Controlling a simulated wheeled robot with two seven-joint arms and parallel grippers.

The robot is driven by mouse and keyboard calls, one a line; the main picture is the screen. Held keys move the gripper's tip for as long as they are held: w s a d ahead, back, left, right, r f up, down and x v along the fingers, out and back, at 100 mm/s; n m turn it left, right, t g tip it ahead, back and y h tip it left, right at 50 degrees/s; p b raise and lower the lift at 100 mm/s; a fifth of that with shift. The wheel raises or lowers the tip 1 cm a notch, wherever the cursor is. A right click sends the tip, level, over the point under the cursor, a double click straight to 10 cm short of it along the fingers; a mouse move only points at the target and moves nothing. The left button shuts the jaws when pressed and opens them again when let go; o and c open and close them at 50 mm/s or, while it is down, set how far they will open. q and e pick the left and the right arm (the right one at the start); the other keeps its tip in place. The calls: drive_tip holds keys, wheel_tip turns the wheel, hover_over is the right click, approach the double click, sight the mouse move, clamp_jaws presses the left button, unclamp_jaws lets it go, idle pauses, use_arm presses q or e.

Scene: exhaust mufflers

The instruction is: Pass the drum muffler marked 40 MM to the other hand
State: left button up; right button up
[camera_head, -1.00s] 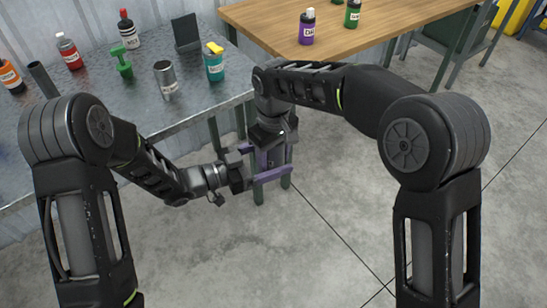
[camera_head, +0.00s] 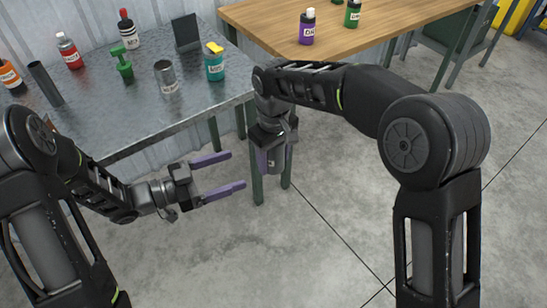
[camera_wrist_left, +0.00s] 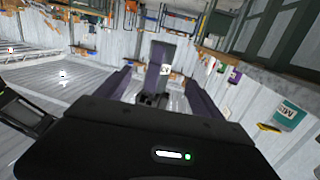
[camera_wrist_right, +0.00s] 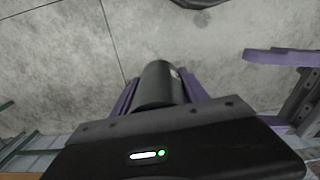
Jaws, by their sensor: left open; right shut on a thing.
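My right gripper (camera_head: 272,158) points down and is shut on a grey drum muffler (camera_head: 279,160), held in the air off the front corner of the metal table. In the right wrist view the muffler (camera_wrist_right: 160,86) is a dark cylinder between purple fingers, with part of a pale label at its edge. The marking is too small to read. My left gripper (camera_head: 236,171) is open and empty, to the left of the muffler and apart from it, its fingers pointing towards it. In the left wrist view the muffler (camera_wrist_left: 168,52) shows ahead, partly behind a purple finger.
The metal table (camera_head: 130,120) holds another grey labelled cylinder (camera_head: 166,77), a teal container (camera_head: 214,63), a green tool (camera_head: 122,64), a dark tube (camera_head: 45,84) and several bottles. A wooden table (camera_head: 270,28) stands behind. The floor in front is clear.

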use_arm(q)
drive_tip(key=s+d+f+n+y, duration=0.1)
drive_tip(key=d+f+n+y, duration=0.3)
drive_tip(key=f, duration=0.6)
drive_tip(key=s+d+f+n+y, duration=0.1)
drive_tip(key=d+f+n+y, duration=0.25)
drive_tip(key=f+n, duration=0.45)
drive_tip(key=s+a+f+n+g+y, duration=0.1)
drive_tip(key=s+f+g+y, duration=0.1)
drive_tip(key=s+f, duration=0.3)
drive_tip(key=s+a+f+n+g+y, duration=0.1)
drive_tip(key=s+f+g, duration=0.4)
drive_tip(key=s, duration=0.7)
drive_tip(key=shift+a+f+y, duration=0.15)
drive_tip(key=shift+f+y, duration=0.3)
drive_tip(key=shift+f, duration=0.05)
